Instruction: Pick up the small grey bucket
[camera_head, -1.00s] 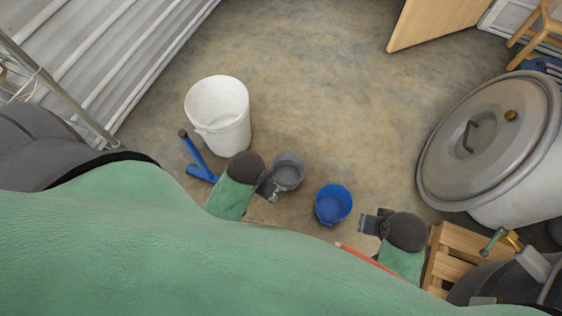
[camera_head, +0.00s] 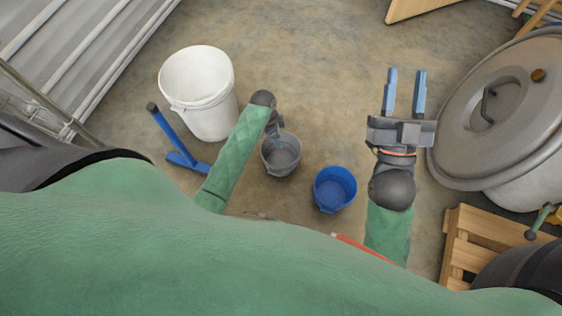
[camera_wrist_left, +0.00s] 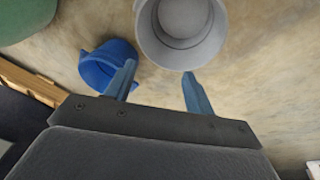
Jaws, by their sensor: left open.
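The small grey bucket (camera_head: 284,171) stands upright on the floor, left of the blue bucket (camera_head: 336,205). My left gripper (camera_head: 279,138) is at its far rim in the head view, seen partly from above. In the left wrist view the grey bucket (camera_wrist_left: 184,58) is at the top, just beyond the open blue fingers (camera_wrist_left: 158,72), with nothing between them. Whether a finger touches the rim cannot be told. My right gripper (camera_head: 404,82) is open and empty, to the right of the buckets, with its fingers pointing away.
A large white bucket (camera_head: 207,115) and a blue tool (camera_head: 178,140) are on the left. A large grey lidded drum (camera_head: 520,110) stands on the right, with a wooden pallet (camera_head: 480,232) in front of it.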

